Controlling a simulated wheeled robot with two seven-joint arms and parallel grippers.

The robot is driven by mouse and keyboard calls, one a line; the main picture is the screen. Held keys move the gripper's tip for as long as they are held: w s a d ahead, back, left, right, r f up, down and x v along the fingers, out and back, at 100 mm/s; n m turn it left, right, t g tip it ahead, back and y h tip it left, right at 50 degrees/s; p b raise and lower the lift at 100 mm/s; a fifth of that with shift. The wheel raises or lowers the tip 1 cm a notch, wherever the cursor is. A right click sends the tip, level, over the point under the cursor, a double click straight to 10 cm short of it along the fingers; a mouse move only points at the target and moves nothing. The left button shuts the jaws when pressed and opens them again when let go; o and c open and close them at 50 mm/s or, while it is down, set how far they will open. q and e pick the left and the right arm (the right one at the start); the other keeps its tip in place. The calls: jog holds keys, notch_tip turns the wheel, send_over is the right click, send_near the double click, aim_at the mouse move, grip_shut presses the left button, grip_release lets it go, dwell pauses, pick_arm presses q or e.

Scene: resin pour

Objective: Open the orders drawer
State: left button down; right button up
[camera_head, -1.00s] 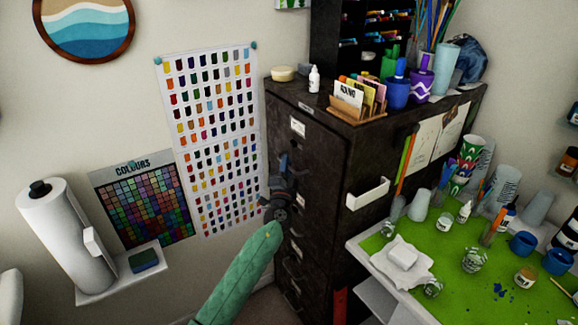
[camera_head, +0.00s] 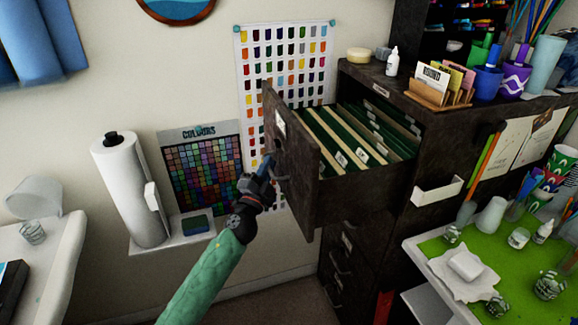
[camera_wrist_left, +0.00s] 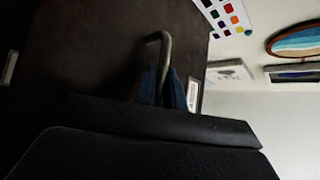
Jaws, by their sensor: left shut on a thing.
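The top drawer (camera_head: 306,190) of the dark filing cabinet (camera_head: 372,255) is pulled well out to the left. Green hanging files with tan dividers (camera_head: 350,140) show inside it. A white label (camera_head: 280,123) is on its front, too small to read. My left gripper (camera_head: 268,165) is at the drawer front, shut on the drawer handle (camera_head: 281,168). In the left wrist view, the bent metal handle (camera_wrist_left: 160,45) runs down between the blue fingertips (camera_wrist_left: 163,88) against the dark drawer front. My right gripper is not in view.
More closed drawers with handles (camera_head: 338,268) are below. A card holder (camera_head: 440,92), a white bottle (camera_head: 392,62) and cups stand on the cabinet top. A green-topped table (camera_head: 470,256) with cups is at right. A paper roll (camera_head: 128,190) stands on a wall shelf at left.

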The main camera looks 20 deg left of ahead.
pick_arm(q)
jog(key=shift+s+a+f, duration=0.1)
jog(key=shift+s+a, duration=0.55)
jog(key=shift+a, duration=0.2)
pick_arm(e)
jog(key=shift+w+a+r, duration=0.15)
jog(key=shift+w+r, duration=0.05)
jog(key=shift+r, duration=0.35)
pick_arm(q)
jog(key=c, duration=1.5)
grip_release()
